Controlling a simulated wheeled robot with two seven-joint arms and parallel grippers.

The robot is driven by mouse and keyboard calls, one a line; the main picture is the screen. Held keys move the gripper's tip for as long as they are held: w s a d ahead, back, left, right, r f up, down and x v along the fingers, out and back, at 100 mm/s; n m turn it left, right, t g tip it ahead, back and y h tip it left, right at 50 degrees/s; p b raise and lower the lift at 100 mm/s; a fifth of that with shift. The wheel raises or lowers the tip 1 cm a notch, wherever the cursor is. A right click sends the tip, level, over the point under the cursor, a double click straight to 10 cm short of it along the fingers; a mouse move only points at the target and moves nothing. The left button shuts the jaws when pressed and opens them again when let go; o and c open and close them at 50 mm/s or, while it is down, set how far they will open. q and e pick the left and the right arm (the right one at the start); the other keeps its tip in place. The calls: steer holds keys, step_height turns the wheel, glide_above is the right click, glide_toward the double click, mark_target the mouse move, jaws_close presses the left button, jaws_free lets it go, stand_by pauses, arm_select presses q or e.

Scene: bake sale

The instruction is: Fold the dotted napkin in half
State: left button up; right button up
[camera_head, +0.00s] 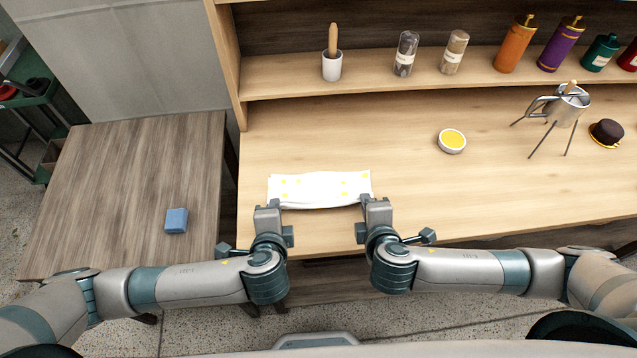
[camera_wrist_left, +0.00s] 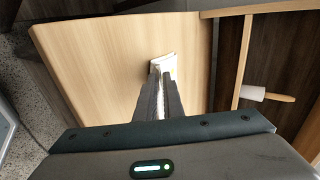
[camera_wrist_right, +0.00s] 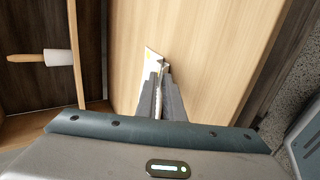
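The dotted napkin (camera_head: 320,188), white with yellow dots, lies on the light wooden counter as a wide, short strip with a slightly wavy near edge. My left gripper (camera_head: 268,205) is at its near left corner, and my right gripper (camera_head: 369,199) is at its near right corner. In the left wrist view the fingers are close together with white cloth of the napkin (camera_wrist_left: 164,62) between and beyond them. In the right wrist view the fingers are also close together on the napkin (camera_wrist_right: 152,58). The fingertips partly hide both corners.
A shelf (camera_head: 290,75) with bottles and jars runs behind. A blue block (camera_head: 176,220) lies on the left table (camera_head: 110,190). The counter around the napkin is clear.

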arm_select(q)
steer(key=o, duration=0.5)
arm_select(e)
steer(key=o, duration=0.5)
